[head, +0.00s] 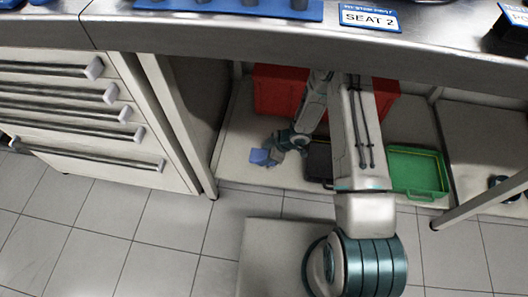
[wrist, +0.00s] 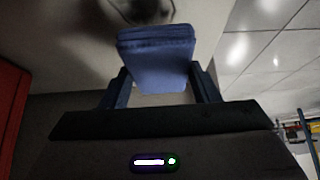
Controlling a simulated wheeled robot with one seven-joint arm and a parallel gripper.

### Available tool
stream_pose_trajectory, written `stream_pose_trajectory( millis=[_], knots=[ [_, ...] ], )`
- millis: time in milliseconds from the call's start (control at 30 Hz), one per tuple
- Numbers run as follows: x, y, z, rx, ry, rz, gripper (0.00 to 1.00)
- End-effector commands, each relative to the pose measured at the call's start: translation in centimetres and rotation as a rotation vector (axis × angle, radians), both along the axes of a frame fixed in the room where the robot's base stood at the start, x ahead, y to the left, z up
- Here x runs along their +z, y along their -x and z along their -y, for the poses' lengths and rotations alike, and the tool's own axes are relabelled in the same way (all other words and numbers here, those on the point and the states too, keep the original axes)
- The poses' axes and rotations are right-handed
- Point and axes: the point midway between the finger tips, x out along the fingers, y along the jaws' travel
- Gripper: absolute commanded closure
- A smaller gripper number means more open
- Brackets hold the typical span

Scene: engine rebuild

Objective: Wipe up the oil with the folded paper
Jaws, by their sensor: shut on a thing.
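The folded paper is a blue pad (wrist: 157,62), gripped between the two fingers of my gripper (wrist: 159,80) in the wrist view. In the head view the blue paper (head: 261,156) shows at the tip of my gripper (head: 274,150), low over the pale lower shelf under the bench. I cannot tell whether the paper touches the shelf. A dark, glossy patch (wrist: 180,14) lies on the pale surface just beyond the paper in the wrist view and looks like the oil. The paper hides part of it. I cannot make out the oil in the head view.
A red box (head: 277,88) stands behind my arm on the lower shelf (head: 237,133). A black tray (head: 319,160) lies right of my gripper, and a green tray (head: 415,171) farther right. The white drawer cabinet (head: 95,110) stands left. The bench top overhangs the shelf.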

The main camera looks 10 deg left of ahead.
Motion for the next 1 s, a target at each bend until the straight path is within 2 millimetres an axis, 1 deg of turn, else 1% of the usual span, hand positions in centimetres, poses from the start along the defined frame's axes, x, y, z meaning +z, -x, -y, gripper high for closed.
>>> stream_pose_trajectory(
  millis=[33,367,433,467,500,600,1000],
  knots=[
    [-1.0,0.0,0.0,0.001,0.0,0.001,0.63],
    [-3.9,0.1,-0.1,0.003,0.0,0.001,0.63],
    [-5.0,0.1,-0.1,0.003,0.0,-0.001,0.63],
    [-5.1,0.0,0.1,0.003,0.001,-0.001,0.63],
    [-4.5,0.0,0.5,0.003,0.001,0.001,0.66],
    [-4.9,0.1,1.4,0.003,0.002,-0.001,0.66],
    [-4.8,0.4,4.4,0.016,0.002,-0.001,0.66]
  ],
)
